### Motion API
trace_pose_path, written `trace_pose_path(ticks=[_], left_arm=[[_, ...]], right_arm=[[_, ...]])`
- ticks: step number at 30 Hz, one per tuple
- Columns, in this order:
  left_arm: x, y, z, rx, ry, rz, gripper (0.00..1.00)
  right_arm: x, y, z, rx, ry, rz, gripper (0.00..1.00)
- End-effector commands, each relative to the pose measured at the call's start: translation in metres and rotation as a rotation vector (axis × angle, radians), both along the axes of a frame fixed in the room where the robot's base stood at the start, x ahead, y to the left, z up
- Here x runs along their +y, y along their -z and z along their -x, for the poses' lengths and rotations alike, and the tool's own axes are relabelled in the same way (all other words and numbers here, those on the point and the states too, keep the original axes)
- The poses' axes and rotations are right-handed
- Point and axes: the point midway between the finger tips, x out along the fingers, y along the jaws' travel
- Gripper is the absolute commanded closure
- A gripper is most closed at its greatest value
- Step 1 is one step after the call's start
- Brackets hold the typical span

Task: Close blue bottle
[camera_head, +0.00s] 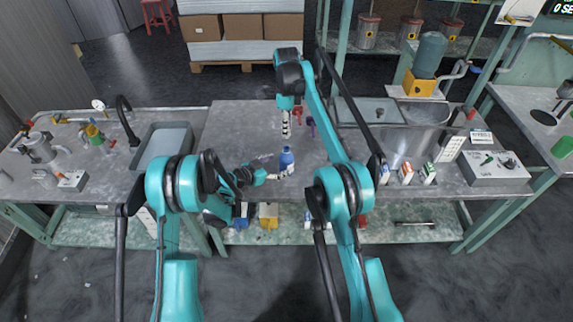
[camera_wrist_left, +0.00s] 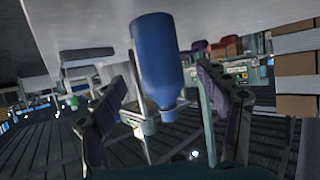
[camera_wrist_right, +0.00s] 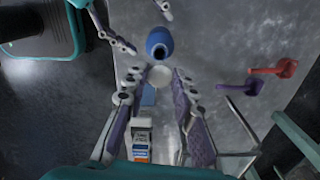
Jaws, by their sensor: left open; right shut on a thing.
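The blue bottle (camera_head: 287,158) stands upright near the front edge of the middle table. In the left wrist view the bottle (camera_wrist_left: 158,60) appears upside down, between the fingers of my open left gripper (camera_wrist_left: 160,88); I cannot tell whether they touch it. That gripper (camera_head: 278,176) reaches in low from the left. My right gripper (camera_head: 287,128) points down above and behind the bottle. In the right wrist view it is shut on a round white cap (camera_wrist_right: 160,76), which appears beside the bottle's neck (camera_wrist_right: 160,45). The gap between cap and neck is unclear.
A red scoop (camera_wrist_right: 275,70) and a purple scoop (camera_wrist_right: 242,86) lie on the table near the bottle. Small cartons (camera_head: 406,173), a metal pot (camera_head: 415,138) and a control box (camera_head: 495,168) stand to the right. A sink (camera_head: 165,145) is at left.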

Motion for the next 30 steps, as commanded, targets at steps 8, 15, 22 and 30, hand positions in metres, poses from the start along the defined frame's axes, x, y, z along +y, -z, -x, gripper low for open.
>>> trace_pose_path(ticks=[8,15,22,30], left_arm=[[-0.026,0.016,-0.026,0.000,0.000,0.000,0.25],[-0.033,0.019,-0.033,0.001,0.000,0.001,0.25],[-0.033,0.019,-0.033,0.001,0.000,0.001,0.28],[-0.033,0.019,-0.033,0.000,-0.001,0.000,0.99]], right_arm=[[0.000,0.000,0.000,0.000,0.000,0.000,0.83],[0.000,0.000,0.000,0.000,0.000,0.000,0.83],[0.000,0.000,0.000,0.000,0.000,0.000,0.83],[0.000,0.000,0.000,0.000,0.000,0.000,0.83]])
